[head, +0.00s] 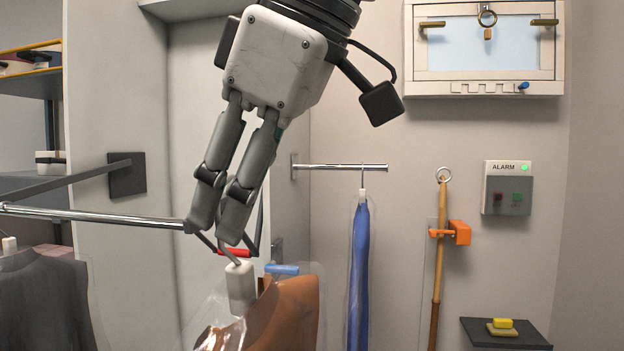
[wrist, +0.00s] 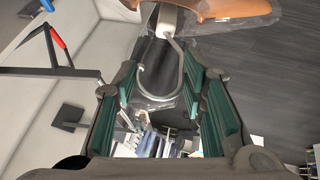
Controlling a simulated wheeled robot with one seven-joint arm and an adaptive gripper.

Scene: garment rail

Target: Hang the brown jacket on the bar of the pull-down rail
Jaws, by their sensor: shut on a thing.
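The brown jacket (head: 287,312), in a clear cover, hangs below my gripper (head: 228,235) in the head view, its lower part out of frame. My gripper is shut on the metal hook of its hanger, above the white hanger neck (head: 240,285). In the wrist view the hook (wrist: 168,42) curves between the green finger pads, and the jacket (wrist: 235,9) shows at the top edge. The chrome bar of the pull-down rail (head: 95,215) runs in from the left to beside my fingertips; whether the hook touches it I cannot tell.
A dark garment (head: 42,300) hangs on the bar's left part. A red grip (head: 234,252) and a blue grip (head: 282,269) are close behind my fingers. A short wall rail (head: 340,167) holds a blue garment (head: 359,270). A wooden pole (head: 438,260) stands further right.

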